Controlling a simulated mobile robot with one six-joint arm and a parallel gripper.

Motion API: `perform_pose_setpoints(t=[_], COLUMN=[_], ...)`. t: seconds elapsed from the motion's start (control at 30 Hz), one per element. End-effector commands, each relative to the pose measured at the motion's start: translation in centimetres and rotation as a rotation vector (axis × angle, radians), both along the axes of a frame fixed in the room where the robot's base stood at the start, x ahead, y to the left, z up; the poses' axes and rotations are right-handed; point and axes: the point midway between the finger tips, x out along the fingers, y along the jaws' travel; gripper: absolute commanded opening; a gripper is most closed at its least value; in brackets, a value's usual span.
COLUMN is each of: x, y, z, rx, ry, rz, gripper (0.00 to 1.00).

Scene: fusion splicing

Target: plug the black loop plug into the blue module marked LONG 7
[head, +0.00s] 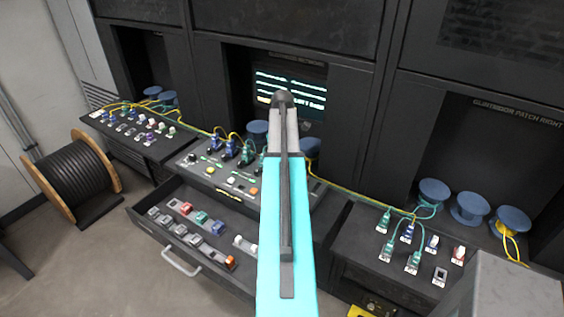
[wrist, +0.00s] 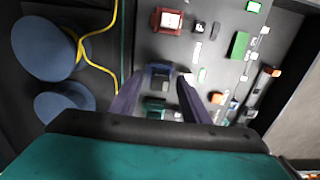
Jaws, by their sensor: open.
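My gripper (wrist: 161,82) is open in the wrist view, its two dark fingers apart with nothing clearly held between them. A blue module (wrist: 159,72) with a dark front lies on the grey panel beyond and between the fingertips. Whether they touch it I cannot tell. In the head view, my cyan arm covers the middle and hides the gripper. Blue modules (head: 230,148) stand on the centre console with cables plugged in. I cannot make out the LONG 7 marking or single out the black loop plug.
An open drawer (head: 160,224) holds several coloured modules. The centre console (head: 185,160) is crowded with small parts and yellow cables. In the wrist view, a red module (wrist: 167,20) and a green block (wrist: 240,45) lie nearby, with blue spools (wrist: 45,48) at left. A cable drum (head: 82,178) stands on the floor.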

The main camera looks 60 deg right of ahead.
Motion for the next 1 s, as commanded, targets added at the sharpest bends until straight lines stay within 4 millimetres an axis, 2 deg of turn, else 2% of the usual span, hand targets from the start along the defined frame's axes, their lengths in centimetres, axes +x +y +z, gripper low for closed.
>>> perform_pose_setpoints(t=[0.27,0.47,1.0], x=[0.0,0.0,0.1], y=[0.0,-0.1,-0.1], z=[0.4,1.6,7.3], rx=[-0.001,-0.001,-0.002], ry=[-0.001,-0.001,-0.001], rz=[0.0,0.0,0.0], gripper=[0.43,0.43,0.43])
